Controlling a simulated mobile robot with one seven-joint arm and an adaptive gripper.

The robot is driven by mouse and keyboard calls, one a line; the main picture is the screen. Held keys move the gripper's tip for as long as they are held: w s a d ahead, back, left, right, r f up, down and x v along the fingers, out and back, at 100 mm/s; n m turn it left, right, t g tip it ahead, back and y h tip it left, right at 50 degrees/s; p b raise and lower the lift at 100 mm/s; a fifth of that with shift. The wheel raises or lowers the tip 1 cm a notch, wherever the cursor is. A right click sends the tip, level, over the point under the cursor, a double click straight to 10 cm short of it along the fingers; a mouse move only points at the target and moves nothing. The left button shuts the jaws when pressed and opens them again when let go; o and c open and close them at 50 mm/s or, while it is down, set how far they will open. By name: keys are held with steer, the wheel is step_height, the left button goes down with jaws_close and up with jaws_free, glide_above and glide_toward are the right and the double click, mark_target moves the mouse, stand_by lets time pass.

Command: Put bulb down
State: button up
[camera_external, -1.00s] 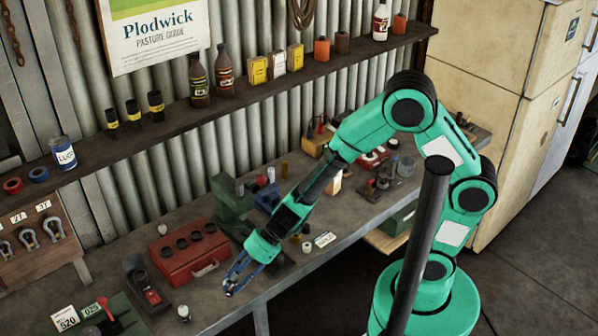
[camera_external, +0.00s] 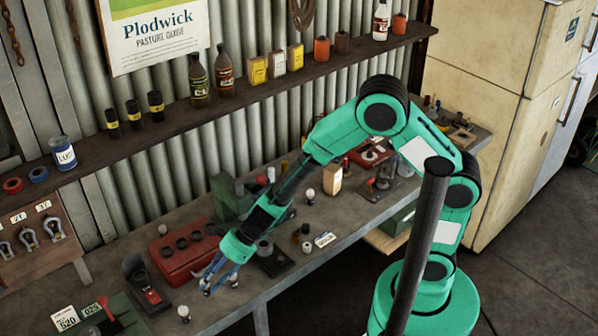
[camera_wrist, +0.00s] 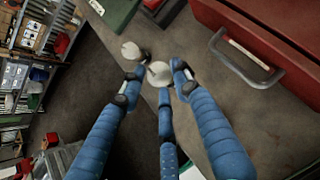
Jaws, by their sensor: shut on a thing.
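My gripper (camera_external: 219,284) hangs low over the front edge of the bench in the external view, in front of the red toolbox. Its blue fingers (camera_wrist: 158,82) close around a pale bulb (camera_wrist: 160,73) in the wrist view. The fingers hide much of this bulb in the external view. I cannot tell whether it touches the bench. A second bulb (camera_wrist: 132,50) is just beyond the fingertips in the wrist view; a bulb (camera_external: 183,312) stands on the bench left of my gripper in the external view.
The red toolbox (camera_external: 176,262) with round cups on top is close behind my gripper; its handle (camera_wrist: 246,62) is near the fingers. A dark stand with a red part (camera_external: 150,296) is to the left. Bare bench top (camera_external: 222,314) lies in front. Another bulb (camera_external: 310,194) stands farther back.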

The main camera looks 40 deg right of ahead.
steer(key=shift+f+b, duration=0.55)
steer(key=shift+f, duration=1.2)
steer(key=shift+f, duration=0.15)
steer(key=o, duration=1.2)
steer(key=shift+r, duration=0.2)
steer(key=shift+d+r, duration=0.2)
steer(key=shift+r, duration=0.05)
steer(key=p+v, duration=0.2)
steer(key=v, duration=0.9)
steer(key=shift+d+p, duration=0.2)
steer(key=shift+p, duration=0.2)
